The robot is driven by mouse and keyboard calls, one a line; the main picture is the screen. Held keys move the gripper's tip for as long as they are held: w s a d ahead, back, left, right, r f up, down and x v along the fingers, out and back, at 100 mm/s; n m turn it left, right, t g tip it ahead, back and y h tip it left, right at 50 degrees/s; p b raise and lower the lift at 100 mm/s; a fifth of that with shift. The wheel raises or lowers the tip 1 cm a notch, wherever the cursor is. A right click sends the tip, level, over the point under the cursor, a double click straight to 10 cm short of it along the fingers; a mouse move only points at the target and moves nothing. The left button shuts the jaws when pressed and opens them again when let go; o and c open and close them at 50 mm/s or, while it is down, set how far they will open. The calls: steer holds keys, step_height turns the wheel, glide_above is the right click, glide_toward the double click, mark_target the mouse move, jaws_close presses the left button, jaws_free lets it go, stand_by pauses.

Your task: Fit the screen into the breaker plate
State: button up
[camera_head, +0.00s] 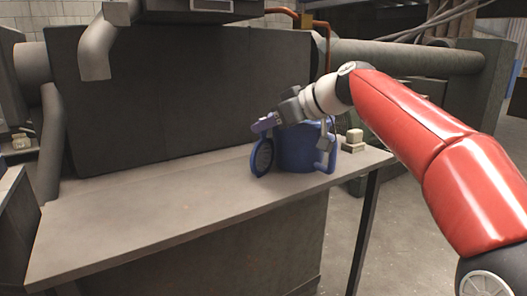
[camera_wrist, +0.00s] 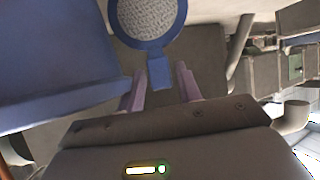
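The screen (camera_head: 262,157) is a round mesh disc with a blue rim, standing on edge on the table at the left of a blue body (camera_head: 297,150). In the wrist view the screen (camera_wrist: 150,14) shows at the top, its blue tab (camera_wrist: 160,73) pointing towards me. My gripper (camera_head: 265,123) is just above the screen. Its purple fingers lie either side of the tab, with gaps showing, so it looks open. The blue body fills the left of the wrist view (camera_wrist: 50,70). I cannot tell which part is the breaker plate.
The table (camera_head: 130,215) is bare to the left and front. A small pale block (camera_head: 354,138) sits near its right end. A large dark machine block (camera_head: 190,95) rises behind the table, with pipes above and to the right.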

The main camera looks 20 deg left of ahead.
steer(key=shift+w+a, duration=0.1)
steer(key=shift+a, duration=0.05)
jaws_close()
stand_by(0.4)
